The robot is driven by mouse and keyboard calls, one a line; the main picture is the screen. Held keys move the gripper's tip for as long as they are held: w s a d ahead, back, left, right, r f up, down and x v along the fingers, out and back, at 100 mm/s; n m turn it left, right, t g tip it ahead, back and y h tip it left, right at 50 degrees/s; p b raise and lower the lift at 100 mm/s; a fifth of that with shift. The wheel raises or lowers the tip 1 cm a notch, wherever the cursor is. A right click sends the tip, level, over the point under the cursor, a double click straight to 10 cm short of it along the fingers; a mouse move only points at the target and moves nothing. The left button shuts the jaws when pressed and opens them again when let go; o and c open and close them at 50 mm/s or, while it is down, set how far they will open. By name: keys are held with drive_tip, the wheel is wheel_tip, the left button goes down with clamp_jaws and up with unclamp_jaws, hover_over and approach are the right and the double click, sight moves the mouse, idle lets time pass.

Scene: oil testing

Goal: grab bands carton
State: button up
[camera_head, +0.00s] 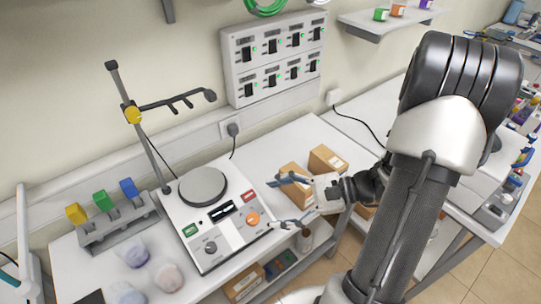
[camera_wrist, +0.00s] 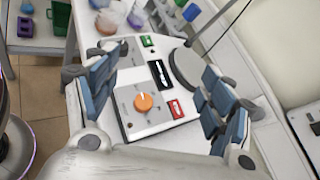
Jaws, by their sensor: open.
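Two brown cartons stand side by side on the white bench in the head view, a nearer one (camera_head: 294,181) and a farther one (camera_head: 327,160). Another brown carton (camera_head: 244,284) is on the lower shelf. I cannot read their labels, so I cannot tell which is the bands carton. My gripper (camera_head: 279,203) is open and empty, its fingers pointing left. Its upper finger lies just in front of the nearer carton in the picture. In the wrist view, the open fingers (camera_wrist: 158,97) frame the hotplate stirrer, and I make out no carton there.
The hotplate stirrer (camera_head: 212,218) with its orange knob is left of my gripper, with a clamp stand (camera_head: 142,130) behind it. A rack with colored blocks (camera_head: 117,222) and several flasks stand farther left. A wall panel (camera_head: 272,57) of switches is behind. Bare bench lies behind the cartons.

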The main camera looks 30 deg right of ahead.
drive_tip(key=s+d+f+m+t+h, duration=0.1)
drive_tip(key=d+f+m+t+h, duration=0.25)
drive_tip(key=d+m+t, duration=0.35)
drive_tip(key=m+t+h, duration=0.3)
drive_tip(key=m+h, duration=0.4)
drive_tip(key=m, duration=0.1)
approach(298, 186)
drive_tip(key=s+d, duration=0.4)
drive_tip(key=w, duration=0.8)
drive_tip(key=w+a, duration=0.1)
drive_tip(key=w, duration=0.3)
drive_tip(key=shift+f+b, duration=0.1)
drive_tip(key=shift+b, duration=0.3)
drive_tip(key=w, duration=0.2)
drive_tip(key=w+a, duration=0.1)
drive_tip(key=w, duration=0.1)
drive_tip(key=shift+w+a+b, duration=0.1)
drive_tip(key=shift+b, duration=0.3)
drive_tip(key=shift+w, duration=0.4)
drive_tip(key=shift+c, duration=0.6)
drive_tip(key=c, duration=1.1)
